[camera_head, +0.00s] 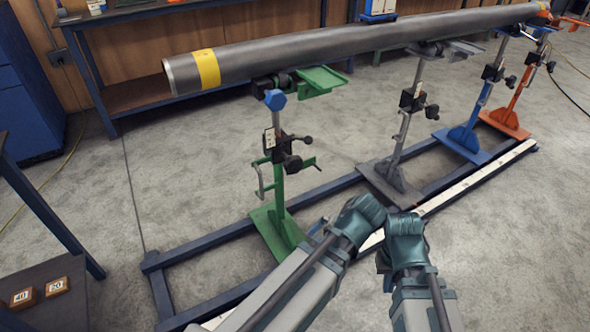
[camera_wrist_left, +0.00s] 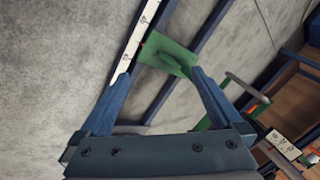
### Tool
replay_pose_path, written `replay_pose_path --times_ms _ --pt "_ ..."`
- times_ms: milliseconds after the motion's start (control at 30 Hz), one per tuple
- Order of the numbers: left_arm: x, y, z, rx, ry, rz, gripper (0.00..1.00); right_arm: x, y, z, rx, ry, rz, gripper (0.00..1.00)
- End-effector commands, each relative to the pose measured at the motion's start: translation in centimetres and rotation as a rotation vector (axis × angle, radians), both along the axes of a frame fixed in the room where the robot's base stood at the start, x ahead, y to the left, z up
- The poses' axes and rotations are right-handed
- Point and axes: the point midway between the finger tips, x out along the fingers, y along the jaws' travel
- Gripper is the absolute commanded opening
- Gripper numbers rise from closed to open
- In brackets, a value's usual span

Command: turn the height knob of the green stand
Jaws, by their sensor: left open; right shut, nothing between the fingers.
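The green stand (camera_head: 279,200) stands upright at the front of the row, with a scale plate and a green side handle. A dark knob (camera_head: 292,163) sits on its column, below a smaller dark lever; which one sets the height is unclear. The left wrist view shows the stand's green base (camera_wrist_left: 168,56) beyond my left gripper (camera_wrist_left: 159,76), which is open and empty. Part of the stand's column and scale plate (camera_wrist_left: 281,144) shows at its lower right, apart from the fingers. My right gripper (camera_head: 385,268) is shut and empty, mostly hidden by its wrist, right of the green base.
A grey pipe (camera_head: 330,50) with a yellow band lies across the stands. Grey, blue (camera_head: 470,130) and orange (camera_head: 515,95) stands follow to the right on a dark blue floor frame (camera_head: 205,240). Number blocks (camera_head: 38,293) lie on a bench at lower left. Open floor lies at right.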

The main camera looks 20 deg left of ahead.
Motion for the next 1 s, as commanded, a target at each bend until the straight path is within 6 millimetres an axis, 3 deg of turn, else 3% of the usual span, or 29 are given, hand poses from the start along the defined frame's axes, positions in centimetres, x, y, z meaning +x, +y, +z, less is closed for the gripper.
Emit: replay_pose_path --times_ms 33,100,233,400,633,1000 --pt "2.2 1.8 -2.8 0.074 -0.103 0.075 1.00 0.0 0.0 -4.0 0.000 -0.001 0.000 0.00" --pt "4.8 4.3 -3.2 0.175 -0.274 0.177 1.00 0.0 0.0 -6.6 -0.001 -0.001 0.000 0.00" --pt "9.0 7.8 -2.4 0.322 -0.602 0.303 1.00 0.1 0.0 -10.9 -0.001 -0.003 0.000 0.00" --pt "12.6 9.7 -0.2 0.419 -0.958 0.357 1.00 0.1 0.0 -14.9 -0.001 -0.004 0.000 0.00" --pt "14.7 9.8 2.1 0.453 -1.208 0.343 1.00 0.1 0.0 -17.1 -0.001 -0.006 0.001 0.00" --pt "15.0 9.7 2.8 0.454 -1.246 0.337 1.00 0.1 0.0 -17.1 -0.001 -0.006 0.001 0.00"
